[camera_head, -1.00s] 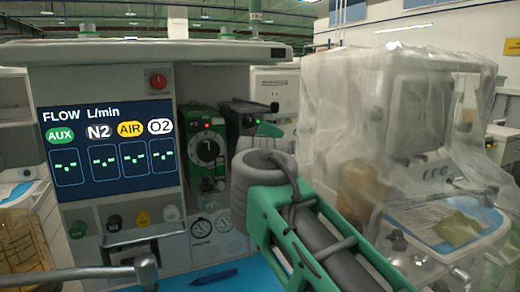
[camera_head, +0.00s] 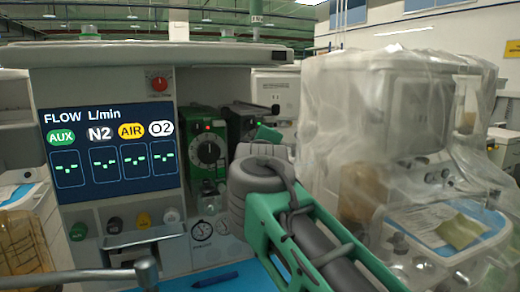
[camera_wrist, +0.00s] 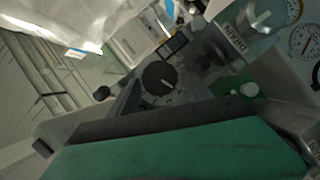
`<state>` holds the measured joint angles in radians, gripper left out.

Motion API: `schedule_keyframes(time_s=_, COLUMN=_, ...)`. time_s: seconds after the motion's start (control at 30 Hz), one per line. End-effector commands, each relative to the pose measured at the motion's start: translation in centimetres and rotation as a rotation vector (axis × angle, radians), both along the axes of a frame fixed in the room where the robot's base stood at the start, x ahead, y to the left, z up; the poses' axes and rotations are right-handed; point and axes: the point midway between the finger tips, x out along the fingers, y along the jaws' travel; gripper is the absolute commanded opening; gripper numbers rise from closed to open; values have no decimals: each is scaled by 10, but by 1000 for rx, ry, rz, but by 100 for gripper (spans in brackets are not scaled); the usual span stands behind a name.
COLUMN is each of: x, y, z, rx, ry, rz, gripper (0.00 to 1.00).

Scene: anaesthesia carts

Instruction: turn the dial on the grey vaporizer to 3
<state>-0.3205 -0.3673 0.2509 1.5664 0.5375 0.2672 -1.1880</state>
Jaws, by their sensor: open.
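The grey vaporizer (camera_head: 243,121) stands just right of the green vaporizer (camera_head: 206,125) on the cart, and my arm covers its lower part in the head view. In the wrist view its round black dial (camera_wrist: 159,77) with a pale pointer mark faces me, on a dark body. The number it points to is too small to read. My gripper (camera_wrist: 175,140) spans the bottom of the wrist view, open, with nothing seen between its fingers and apart from the dial. In the head view my arm hides most of the gripper.
The flow screen (camera_head: 108,150) is at the left of the cart. A plastic-covered machine (camera_head: 400,130) stands at the right. Round gauges (camera_head: 202,230) sit below the vaporizers. A blue pen (camera_head: 215,279) lies on the blue work surface in front.

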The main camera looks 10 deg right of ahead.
Motion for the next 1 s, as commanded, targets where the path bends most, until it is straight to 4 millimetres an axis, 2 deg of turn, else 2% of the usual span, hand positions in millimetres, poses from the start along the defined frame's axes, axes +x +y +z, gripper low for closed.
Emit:
schedule_keyframes(time_s=0.13, x=-11, y=3, z=3, rx=1, ry=-3, rz=2, gripper=58)
schedule_keyframes(time_s=0.4, x=-63, y=15, z=12, rx=1, ry=-2, rz=6, gripper=58)
schedule_keyframes(time_s=0.5, x=-73, y=17, z=13, rx=0, ry=-1, rz=4, gripper=58)
schedule_keyframes(time_s=0.83, x=-76, y=16, z=15, rx=0, ry=0, rz=0, gripper=58)
schedule_keyframes(time_s=1.0, x=-75, y=16, z=45, rx=0, ry=0, rz=0, gripper=58)
